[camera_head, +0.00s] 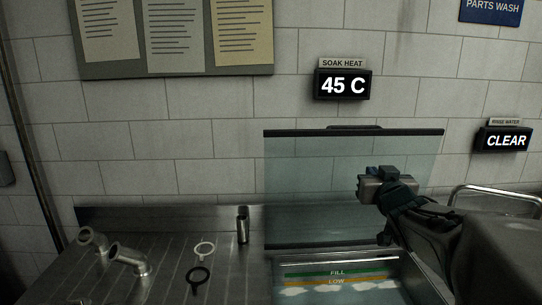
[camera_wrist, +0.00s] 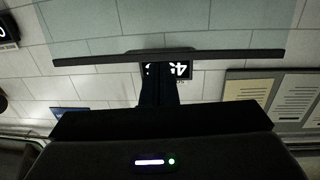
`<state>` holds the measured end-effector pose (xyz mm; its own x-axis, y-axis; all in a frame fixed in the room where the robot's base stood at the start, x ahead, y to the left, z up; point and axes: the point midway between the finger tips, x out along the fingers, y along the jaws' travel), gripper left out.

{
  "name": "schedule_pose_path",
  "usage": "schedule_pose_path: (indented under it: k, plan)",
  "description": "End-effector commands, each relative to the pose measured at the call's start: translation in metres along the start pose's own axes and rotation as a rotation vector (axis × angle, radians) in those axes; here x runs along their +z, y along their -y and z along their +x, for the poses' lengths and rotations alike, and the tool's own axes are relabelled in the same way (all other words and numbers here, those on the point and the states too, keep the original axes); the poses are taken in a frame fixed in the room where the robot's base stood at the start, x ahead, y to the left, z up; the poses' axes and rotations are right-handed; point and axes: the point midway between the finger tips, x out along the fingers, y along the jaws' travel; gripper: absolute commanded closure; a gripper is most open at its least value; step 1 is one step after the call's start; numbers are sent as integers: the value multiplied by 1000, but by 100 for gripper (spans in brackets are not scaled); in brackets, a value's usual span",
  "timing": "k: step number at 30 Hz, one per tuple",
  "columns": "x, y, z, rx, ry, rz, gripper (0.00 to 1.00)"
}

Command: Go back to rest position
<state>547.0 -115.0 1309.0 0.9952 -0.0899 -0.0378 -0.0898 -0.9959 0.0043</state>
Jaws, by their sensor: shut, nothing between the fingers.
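My gripper (camera_head: 364,187) is held out in front of the raised clear lid (camera_head: 310,180), at the right side of the head view. Its fingers are shut with nothing visible between them. In the wrist view the dark shut fingers (camera_wrist: 158,72) point up toward the lid's dark edge (camera_wrist: 90,59), with the heat display (camera_wrist: 181,70) partly behind them. My arm comes in from the right and hides part of the tank's right side.
The tank (camera_head: 340,272) with FILL and LOW bands lies below the lid. Displays read 45 C (camera_head: 342,85) and CLEAR (camera_head: 505,140).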

Motion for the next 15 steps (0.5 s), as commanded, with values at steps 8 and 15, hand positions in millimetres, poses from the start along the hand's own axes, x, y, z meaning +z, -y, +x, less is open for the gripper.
schedule_pose_path:
  k: [8,15]
  plan:
    - [83,20,-62,114,417,-13,100]
    - [157,53,-149,78,827,-31,100]
